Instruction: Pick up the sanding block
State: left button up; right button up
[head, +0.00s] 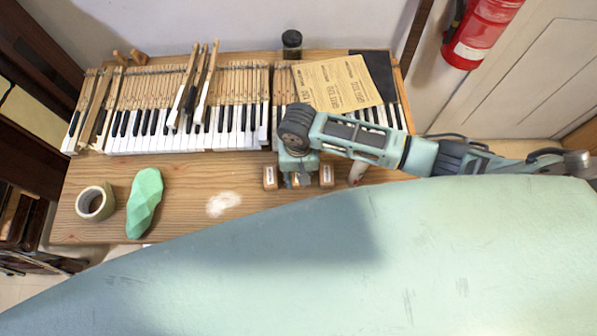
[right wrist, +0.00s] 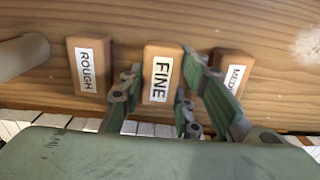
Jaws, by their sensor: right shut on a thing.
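In the right wrist view a small wooden sanding block labelled FINE (right wrist: 162,76) sits between the fingers of my right gripper (right wrist: 160,68). The gripper is shut on this block. In the head view my right gripper (head: 299,181) points down over the table's front part and mostly hides the block. A block labelled ROUGH (right wrist: 90,65) is left of it in the wrist view, and one with a partly hidden label starting MED (right wrist: 234,66) is right of it. They flank the gripper in the head view, ROUGH (head: 326,174) and MED (head: 269,177). My left gripper is not in view.
Piano keys (head: 150,143) lie along the wooden table (head: 180,222), with printed paper sheets (head: 340,85) and a dark jar (head: 292,40) behind.

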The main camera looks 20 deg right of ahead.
jog(key=r, duration=0.2)
jog(key=r+b, duration=0.1)
jog(key=shift+s+d+r, duration=0.25)
jog(key=shift+s+r, duration=0.05)
jog(key=shift+r, duration=0.1)
jog(key=s+d+r+b, duration=0.1)
jog(key=s+d+r, duration=0.5)
jog(key=s, duration=0.3)
jog(key=shift+r, duration=0.35)
